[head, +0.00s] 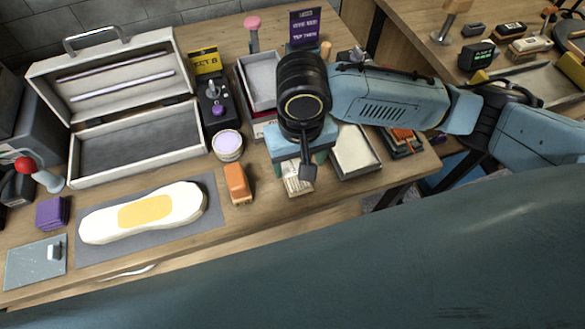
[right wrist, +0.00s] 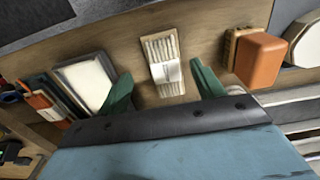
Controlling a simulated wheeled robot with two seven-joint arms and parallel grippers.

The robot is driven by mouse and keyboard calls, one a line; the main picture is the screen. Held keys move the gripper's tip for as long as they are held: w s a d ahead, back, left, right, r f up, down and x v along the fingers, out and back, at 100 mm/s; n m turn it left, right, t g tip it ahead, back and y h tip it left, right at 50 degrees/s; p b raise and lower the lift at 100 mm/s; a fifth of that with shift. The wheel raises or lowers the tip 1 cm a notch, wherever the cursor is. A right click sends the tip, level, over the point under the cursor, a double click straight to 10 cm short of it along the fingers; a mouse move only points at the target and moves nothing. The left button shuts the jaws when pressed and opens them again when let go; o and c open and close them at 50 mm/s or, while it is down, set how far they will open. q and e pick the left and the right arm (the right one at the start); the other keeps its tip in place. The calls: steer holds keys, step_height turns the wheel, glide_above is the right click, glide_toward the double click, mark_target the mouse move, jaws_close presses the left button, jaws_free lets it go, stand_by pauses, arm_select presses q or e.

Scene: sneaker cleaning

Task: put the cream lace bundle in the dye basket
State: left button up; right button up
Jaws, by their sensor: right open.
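The cream lace bundle (head: 297,180) lies on the wooden table near its front edge, partly hidden under my right gripper (head: 299,162) in the head view. In the right wrist view the bundle (right wrist: 163,58) shows as cream strands with a white paper band. My right gripper (right wrist: 163,88) is open, its two green fingers apart on either side of the bundle's near end; nothing is held. A pale open bin (head: 262,80) stands behind, near a purple sign (head: 305,26); I cannot tell whether it is the dye basket. My left gripper is not in view.
An orange-brown brush (head: 238,184) lies left of the bundle, and a cream-lined tray (head: 353,152) lies to its right. A round tub (head: 228,145), an open case (head: 140,140) and a sole on a grey mat (head: 215,205) are further left.

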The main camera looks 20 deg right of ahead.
mark_target(296, 174)
steer(key=f, duration=0.1)
steer(key=f+b, duration=0.1)
steer(key=f, duration=0.2)
steer(key=shift+w+a+f, duration=0.2)
steer(key=shift+w+f, duration=0.05)
steer(key=shift+w, duration=0.05)
steer(key=shift+f, duration=0.4)
steer(key=c, duration=1)
steer(key=shift+r, duration=0.15)
